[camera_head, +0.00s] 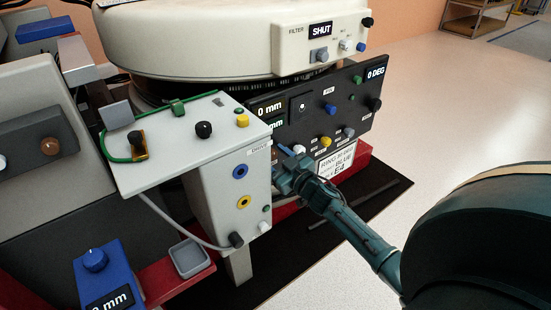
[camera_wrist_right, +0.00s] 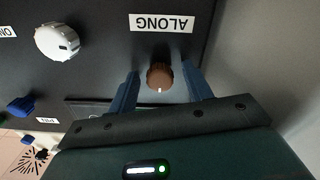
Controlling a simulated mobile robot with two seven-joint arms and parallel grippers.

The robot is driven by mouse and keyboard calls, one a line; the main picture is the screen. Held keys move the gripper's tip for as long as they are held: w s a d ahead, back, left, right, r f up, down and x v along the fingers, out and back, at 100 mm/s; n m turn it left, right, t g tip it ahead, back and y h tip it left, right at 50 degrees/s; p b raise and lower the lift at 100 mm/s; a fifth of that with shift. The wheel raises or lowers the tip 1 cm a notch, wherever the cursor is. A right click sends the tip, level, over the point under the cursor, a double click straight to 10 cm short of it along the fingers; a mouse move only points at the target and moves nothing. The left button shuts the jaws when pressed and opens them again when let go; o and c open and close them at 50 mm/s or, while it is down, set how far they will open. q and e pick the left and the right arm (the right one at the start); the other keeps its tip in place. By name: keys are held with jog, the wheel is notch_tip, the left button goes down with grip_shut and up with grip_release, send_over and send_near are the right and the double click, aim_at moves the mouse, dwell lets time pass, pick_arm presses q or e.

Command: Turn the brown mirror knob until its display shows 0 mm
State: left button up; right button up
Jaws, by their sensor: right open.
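In the right wrist view a brown knob (camera_wrist_right: 159,76) with a pale mark sits on a dark panel beside an upside-down "ALONG" label. My right gripper (camera_wrist_right: 161,88) is open, with one blue finger on each side of this knob; I cannot tell whether they touch it. In the head view the right gripper (camera_head: 287,160) is at the dark panel (camera_head: 345,105), and that knob is hidden. The panel's displays (camera_head: 270,107) show "0 mm" and "mm", partly covered by the pale box. Another brown knob (camera_head: 50,146) is on a grey panel at left. My left gripper is not in view.
The pale box (camera_head: 225,195) stands close left of the right gripper. A white knob (camera_wrist_right: 57,41) and a blue knob (camera_wrist_right: 20,106) are nearby on the panel. A blue box (camera_head: 88,275) with a knob and cut-off display is at lower left. The floor at right is open.

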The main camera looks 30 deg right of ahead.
jog(key=shift+c, duration=0.5)
jog(key=c, duration=0.9)
jog(key=shift+n, duration=0.4)
jog(key=n, duration=0.9)
jog(key=shift+n, duration=1)
jog(key=shift+r, duration=0.1)
